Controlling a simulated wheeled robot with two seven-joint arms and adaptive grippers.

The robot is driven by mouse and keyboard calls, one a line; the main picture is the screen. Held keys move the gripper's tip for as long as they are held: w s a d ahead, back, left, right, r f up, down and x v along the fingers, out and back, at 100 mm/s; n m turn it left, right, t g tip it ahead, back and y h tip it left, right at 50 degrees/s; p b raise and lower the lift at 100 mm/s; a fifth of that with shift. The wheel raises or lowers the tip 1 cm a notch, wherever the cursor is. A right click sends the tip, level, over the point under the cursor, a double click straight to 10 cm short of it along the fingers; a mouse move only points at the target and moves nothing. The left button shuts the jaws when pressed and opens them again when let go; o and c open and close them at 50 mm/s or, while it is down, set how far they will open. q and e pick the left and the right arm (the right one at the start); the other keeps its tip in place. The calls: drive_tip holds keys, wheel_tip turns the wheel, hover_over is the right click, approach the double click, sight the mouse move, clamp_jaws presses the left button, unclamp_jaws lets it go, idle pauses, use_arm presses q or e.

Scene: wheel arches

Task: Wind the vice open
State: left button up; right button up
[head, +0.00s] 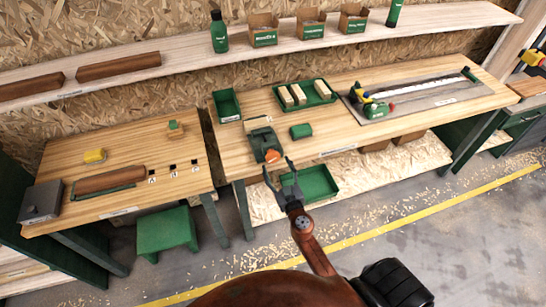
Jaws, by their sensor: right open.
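The vice (262,137) is a grey and green block at the front edge of the middle workbench. A round orange-red part (272,156) shows at its front end, facing me. I cannot tell how far apart its jaws stand. My right gripper (279,166) is open and empty, with its fingers spread just in front of the orange-red part and to either side below it. I cannot tell whether it touches. My left gripper is not in view.
The workbench (233,158) also holds a green block (301,131), a green tray (322,95) of wooden blocks and a green bin (227,106). A green tray (318,183) lies below the bench front. A green stool (166,231) stands left.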

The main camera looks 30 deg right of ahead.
sight(273, 159)
drive_tip(key=x, duration=0.4)
drive_tip(key=shift+w+p, duration=0.1)
drive_tip(key=shift+p, duration=0.2)
drive_tip(key=shift+w+d, duration=0.1)
drive_tip(key=shift+w, duration=0.5)
drive_tip(key=shift+c, duration=0.6)
drive_tip(key=c, duration=1.1)
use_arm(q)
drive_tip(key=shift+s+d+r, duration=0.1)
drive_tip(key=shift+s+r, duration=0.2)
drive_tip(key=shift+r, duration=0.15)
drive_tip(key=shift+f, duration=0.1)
use_arm(e)
drive_tip(key=shift+f+n, duration=0.1)
drive_tip(key=shift+n, duration=0.2)
